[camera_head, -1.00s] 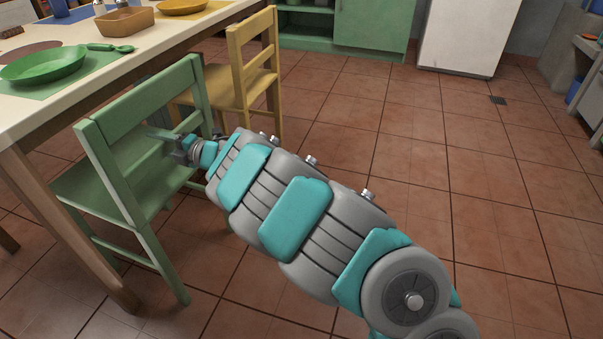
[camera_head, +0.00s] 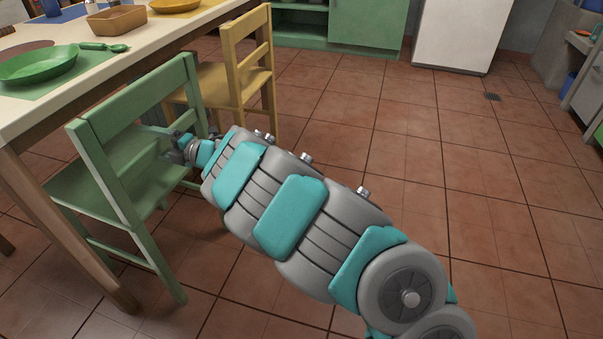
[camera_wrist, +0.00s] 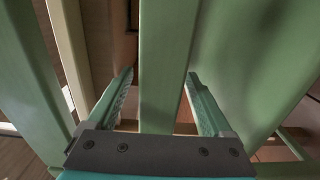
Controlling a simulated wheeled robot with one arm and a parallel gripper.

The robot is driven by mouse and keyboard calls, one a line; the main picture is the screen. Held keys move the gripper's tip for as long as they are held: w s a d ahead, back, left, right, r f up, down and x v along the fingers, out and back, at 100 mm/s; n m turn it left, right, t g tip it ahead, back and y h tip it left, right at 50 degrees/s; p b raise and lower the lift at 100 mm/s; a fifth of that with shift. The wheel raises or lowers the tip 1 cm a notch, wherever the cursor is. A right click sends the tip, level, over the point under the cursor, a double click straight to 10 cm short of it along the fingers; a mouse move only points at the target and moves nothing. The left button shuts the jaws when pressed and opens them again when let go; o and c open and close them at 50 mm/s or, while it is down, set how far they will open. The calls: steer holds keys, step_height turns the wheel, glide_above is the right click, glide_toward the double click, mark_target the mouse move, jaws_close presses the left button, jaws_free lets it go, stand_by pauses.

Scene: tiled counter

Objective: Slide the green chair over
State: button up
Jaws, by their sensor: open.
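The green chair (camera_head: 140,102) stands upright at the left, its seat partly under the table edge. My gripper (camera_head: 166,141) reaches into the open part of its backrest, below the top rail. In the wrist view, my gripper (camera_wrist: 160,76) is open, with one finger on each side of a green chair bar (camera_wrist: 165,50). Gaps show between the bar and both fingers, so it is not clamped. My arm hides part of the chair's right side.
The table (camera_head: 60,112) holds a green plate (camera_head: 38,66) and other tableware. A yellow chair (camera_head: 222,82) stands just behind the green one. The tiled floor (camera_head: 430,150) to the right is open, up to green cabinets (camera_head: 368,24) and a white appliance (camera_head: 460,35).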

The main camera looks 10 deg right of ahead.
steer(key=b+v, duration=0.2)
steer(key=v, duration=0.9)
steer(key=shift+d, duration=0.35)
steer(key=shift+r, duration=0.1)
